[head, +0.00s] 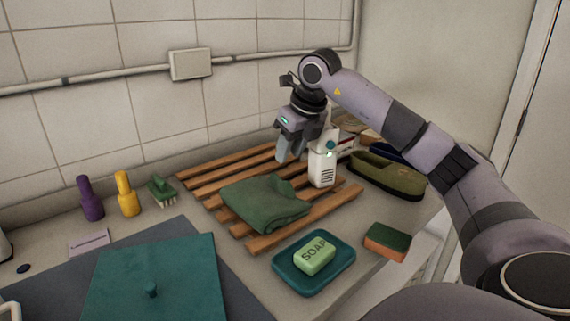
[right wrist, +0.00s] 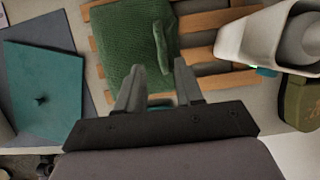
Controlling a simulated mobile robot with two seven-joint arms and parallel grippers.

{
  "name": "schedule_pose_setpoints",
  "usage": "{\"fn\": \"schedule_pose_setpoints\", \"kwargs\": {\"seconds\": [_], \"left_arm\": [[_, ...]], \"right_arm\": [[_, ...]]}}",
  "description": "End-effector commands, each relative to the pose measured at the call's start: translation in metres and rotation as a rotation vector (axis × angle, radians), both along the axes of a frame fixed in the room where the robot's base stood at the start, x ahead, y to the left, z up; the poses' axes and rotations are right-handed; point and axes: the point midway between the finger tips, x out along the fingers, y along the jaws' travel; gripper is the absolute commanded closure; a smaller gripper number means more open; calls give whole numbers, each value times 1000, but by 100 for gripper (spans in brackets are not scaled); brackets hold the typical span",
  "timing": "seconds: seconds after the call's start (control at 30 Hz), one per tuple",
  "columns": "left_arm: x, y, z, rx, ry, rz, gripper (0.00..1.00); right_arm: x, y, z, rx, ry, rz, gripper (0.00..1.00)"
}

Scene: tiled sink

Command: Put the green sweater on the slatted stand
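The green sweater (head: 262,203) lies folded on the slatted wooden stand (head: 225,173), over its front middle slats. It also shows in the right wrist view (right wrist: 130,42), lying on the slats of the stand (right wrist: 205,20) beyond my fingertips. My right gripper (head: 291,158) is above the back part of the stand, behind and apart from the sweater. In the right wrist view its two fingers (right wrist: 158,72) are spread with nothing held between them. My left gripper is in neither view.
A white device (head: 322,165) stands on the stand's right side, close to my right gripper. A soap dish (head: 337,270) and sponge (head: 387,241) lie in front. Bottles (head: 128,195) and a brush (head: 161,191) stand left.

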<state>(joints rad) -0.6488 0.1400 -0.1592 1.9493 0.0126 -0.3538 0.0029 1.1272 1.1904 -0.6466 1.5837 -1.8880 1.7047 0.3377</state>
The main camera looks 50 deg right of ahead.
Motion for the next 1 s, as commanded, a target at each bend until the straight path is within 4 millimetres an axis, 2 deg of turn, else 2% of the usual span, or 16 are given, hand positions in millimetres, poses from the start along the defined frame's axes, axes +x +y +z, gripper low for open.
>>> {"fn": "schedule_pose_setpoints", "kwargs": {"seconds": [0.03, 0.1, 0.3, 1.0], "left_arm": [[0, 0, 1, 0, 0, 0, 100], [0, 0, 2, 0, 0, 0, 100], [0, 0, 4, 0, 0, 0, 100], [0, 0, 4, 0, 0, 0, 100]], "right_arm": [[-4, 0, 13, -1, -6, 0, 64], [-9, 1, 25, 1, -5, -1, 64], [-18, 2, 46, 0, -1, -1, 64], [-21, 2, 50, 0, 1, -1, 64]]}}
